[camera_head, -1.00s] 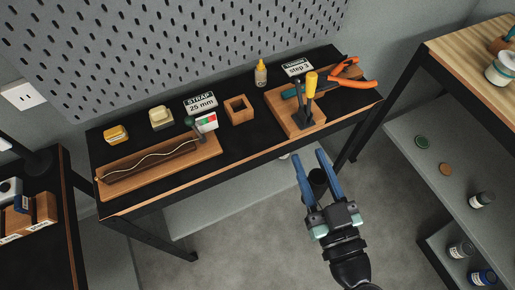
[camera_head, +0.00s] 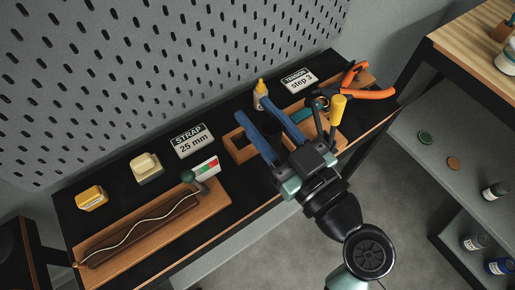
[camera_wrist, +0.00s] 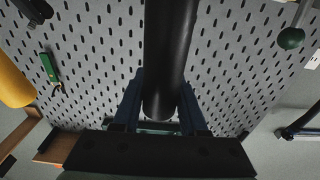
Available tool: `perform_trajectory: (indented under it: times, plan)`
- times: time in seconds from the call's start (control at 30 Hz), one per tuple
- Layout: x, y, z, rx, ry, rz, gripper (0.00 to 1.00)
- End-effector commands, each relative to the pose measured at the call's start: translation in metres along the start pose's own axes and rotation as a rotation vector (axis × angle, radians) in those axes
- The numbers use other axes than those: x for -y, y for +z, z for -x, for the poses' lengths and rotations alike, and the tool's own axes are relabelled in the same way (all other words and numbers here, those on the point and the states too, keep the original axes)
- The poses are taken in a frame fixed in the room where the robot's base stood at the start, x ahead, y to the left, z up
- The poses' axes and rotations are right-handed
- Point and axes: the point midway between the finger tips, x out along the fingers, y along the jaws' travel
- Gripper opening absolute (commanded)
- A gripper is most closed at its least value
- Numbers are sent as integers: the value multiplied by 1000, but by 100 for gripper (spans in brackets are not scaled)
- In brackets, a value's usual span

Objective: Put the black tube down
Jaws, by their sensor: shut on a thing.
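My gripper (camera_head: 254,107) has two blue fingers and is shut on the black tube (camera_head: 271,129), over the back middle of the black bench. In the wrist view the black tube (camera_wrist: 171,55) runs between the fingers (camera_wrist: 160,108) and out past the top edge. In the head view the tube is mostly hidden by the fingers. I cannot tell whether the tube touches the bench or the holder.
A wooden tray with a wavy strap (camera_head: 150,228) lies at left. A yellow tin (camera_head: 91,197), a cream block (camera_head: 146,167) and a strap sign (camera_head: 192,140) stand behind it. A glue bottle (camera_head: 260,94), a yellow-handled tool (camera_head: 337,108) and orange pliers (camera_head: 367,92) crowd the right.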

Motion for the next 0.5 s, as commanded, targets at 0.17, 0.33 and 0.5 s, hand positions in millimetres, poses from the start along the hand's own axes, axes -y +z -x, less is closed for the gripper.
perform_trajectory:
  times: [0.17, 0.33, 0.5]
  plan:
    - [1, 31, 2, 0, 1, -4, 0]
    - [1, 48, 2, 1, 0, -4, 0]
    - [2, 70, 4, 0, 1, -2, 0]
